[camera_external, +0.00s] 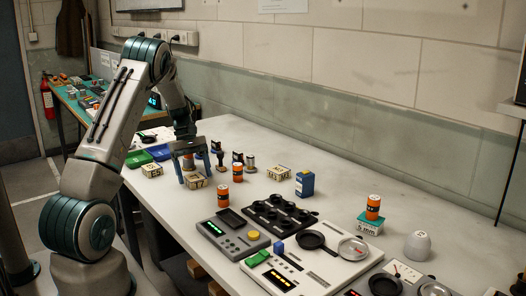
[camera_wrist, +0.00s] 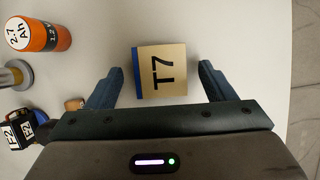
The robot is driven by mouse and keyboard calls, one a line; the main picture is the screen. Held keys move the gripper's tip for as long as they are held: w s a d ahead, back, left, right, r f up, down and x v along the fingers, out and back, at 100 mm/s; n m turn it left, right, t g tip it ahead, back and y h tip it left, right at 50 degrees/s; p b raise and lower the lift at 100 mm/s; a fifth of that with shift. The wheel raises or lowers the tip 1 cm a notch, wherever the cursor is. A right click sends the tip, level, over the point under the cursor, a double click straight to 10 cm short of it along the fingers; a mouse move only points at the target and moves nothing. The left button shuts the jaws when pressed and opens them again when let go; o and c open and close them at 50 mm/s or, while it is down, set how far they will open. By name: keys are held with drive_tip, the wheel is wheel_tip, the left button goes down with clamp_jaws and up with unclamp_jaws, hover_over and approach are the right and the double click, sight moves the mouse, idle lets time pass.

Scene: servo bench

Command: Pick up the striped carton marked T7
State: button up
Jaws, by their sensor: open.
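The carton marked T7 (camera_wrist: 161,72) is a tan block with a blue stripe along its left side in the wrist view. It lies between the two fingers of my gripper (camera_wrist: 160,76), with a gap visible on each side. In the external view my gripper (camera_external: 194,170) points down over a pale carton (camera_external: 195,182) on the bench. The gripper is open and holds nothing. From these views I cannot tell exactly how far the fingertips reach down beside the carton.
An orange battery (camera_wrist: 38,34) and a dark labelled block (camera_wrist: 16,128) lie left in the wrist view. The bench's back right is clear.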

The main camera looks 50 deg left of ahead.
drive_tip(key=shift+d+f, duration=0.15)
drive_tip(key=shift+f, duration=0.25)
drive_tip(key=shift+c, duration=0.3)
drive_tip(key=c, duration=1)
drive_tip(key=shift+r, duration=0.1)
